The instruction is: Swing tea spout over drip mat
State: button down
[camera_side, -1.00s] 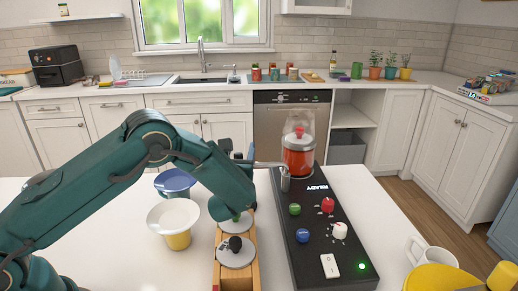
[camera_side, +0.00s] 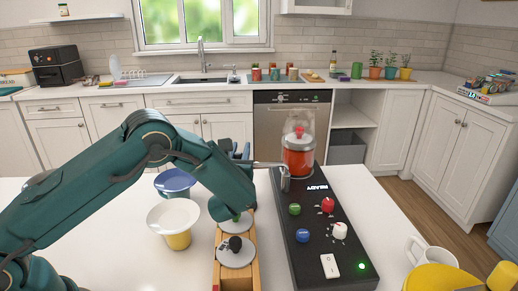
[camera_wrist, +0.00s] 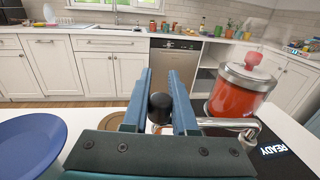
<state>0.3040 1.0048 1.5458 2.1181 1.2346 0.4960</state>
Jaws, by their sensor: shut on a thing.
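The tea machine's clear jar of red tea (camera_side: 299,160) stands at the far end of a black console (camera_side: 315,215); it also shows in the wrist view (camera_wrist: 240,92). A thin metal spout (camera_side: 268,164) runs left from the metal post beside the jar; its end is hidden behind my gripper. In the wrist view the spout (camera_wrist: 222,122) passes behind the right finger. My gripper (camera_wrist: 160,88) is shut on a black knob (camera_wrist: 161,108), which seems to belong to the spout. A brown round piece (camera_wrist: 122,136), perhaps the drip mat, lies below and left of the fingers.
A wooden stand with a black-knobbed metal disc (camera_side: 236,252) is in front of my gripper. A blue bowl (camera_side: 175,182) and a yellow-based white bowl (camera_side: 175,220) stand left. A white mug (camera_side: 432,256) is at right.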

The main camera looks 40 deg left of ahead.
dwell(0.8)
jog(key=shift+s+d+n+g+y, duration=0.35)
jog(key=shift+s+n+g+y, duration=0.4)
jog(key=shift+y, duration=0.25)
jog(key=c, duration=0.7)
grip_release()
jog(key=shift+d, duration=0.1)
jog(key=v, duration=0.5)
jog(key=shift+r, duration=0.1)
